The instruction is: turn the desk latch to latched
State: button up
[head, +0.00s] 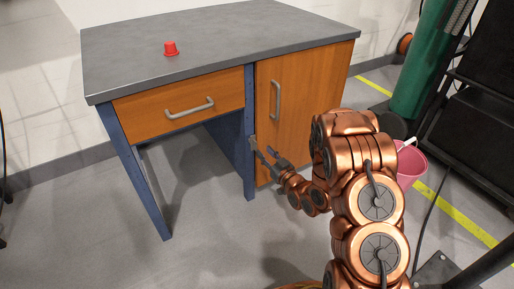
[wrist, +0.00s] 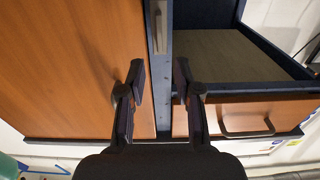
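The desk (head: 215,45) has a grey top, blue legs, an orange drawer and an orange door (head: 292,95). The desk latch appears to be a small grey metal piece (head: 253,142) on the blue post beside the door's edge. In the wrist view, it looks like a narrow grey bar (wrist: 158,28) lying along the post. My gripper (head: 266,154) is in front of this post, low on the desk front. In the wrist view, my gripper (wrist: 160,80) is open, with its two dark fingers apart and nothing between them. The latch is beyond the fingertips; contact is not visible.
A red cup-like object (head: 170,48) is on the desktop. The drawer handle (head: 190,108) and door handle (head: 275,100) stick out. A pink bucket (head: 409,165) and a green cylinder (head: 418,65) are at the right. The floor in front of the desk is clear at left.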

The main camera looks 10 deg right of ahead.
aim_at(256, 143)
jog(key=shift+b+x, duration=1)
jog(key=shift+x, duration=2.3)
jog(key=shift+c, duration=0.4)
grip_shut()
